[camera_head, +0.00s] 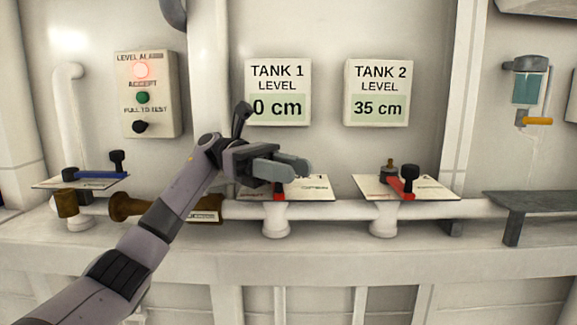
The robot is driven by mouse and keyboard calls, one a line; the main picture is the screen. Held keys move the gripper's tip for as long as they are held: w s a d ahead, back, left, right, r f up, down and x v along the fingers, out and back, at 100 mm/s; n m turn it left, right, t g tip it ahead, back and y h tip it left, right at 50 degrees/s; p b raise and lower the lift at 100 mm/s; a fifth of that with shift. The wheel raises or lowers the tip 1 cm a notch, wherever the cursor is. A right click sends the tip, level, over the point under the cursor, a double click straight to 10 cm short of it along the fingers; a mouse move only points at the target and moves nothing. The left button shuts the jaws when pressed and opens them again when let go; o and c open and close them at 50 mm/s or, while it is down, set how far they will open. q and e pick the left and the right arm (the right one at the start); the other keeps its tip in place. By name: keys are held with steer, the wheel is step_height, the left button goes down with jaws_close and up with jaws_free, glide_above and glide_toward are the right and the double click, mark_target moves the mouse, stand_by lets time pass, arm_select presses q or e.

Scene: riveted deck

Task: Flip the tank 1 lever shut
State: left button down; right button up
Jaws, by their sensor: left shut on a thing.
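The tank 1 lever (279,191) is red and sits on a white plate (318,188) on the pipe below the tank 1 display. Only a short red piece of it shows. Its knob is hidden behind my left gripper (290,167), which comes in from the left over the plate and is shut on the lever. The tank 1 level display (278,75) reads 0 cm, partly covered by my arm. My right gripper is not in view.
The tank 2 display (378,80) reads 35 cm. Below it is a red lever (401,186) with a black knob. A blue lever (100,175) is at the left. The alarm panel (160,92) has a lit red lamp. A grey bracket (535,203) stands at the right.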

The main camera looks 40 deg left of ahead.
arm_select(q)
steer(key=c, duration=0.8)
jaws_free()
steer(key=shift+r, duration=0.1)
step_height(320, 180, up, 20)
steer(key=p, duration=0.3)
steer(key=shift+c, duration=0.3)
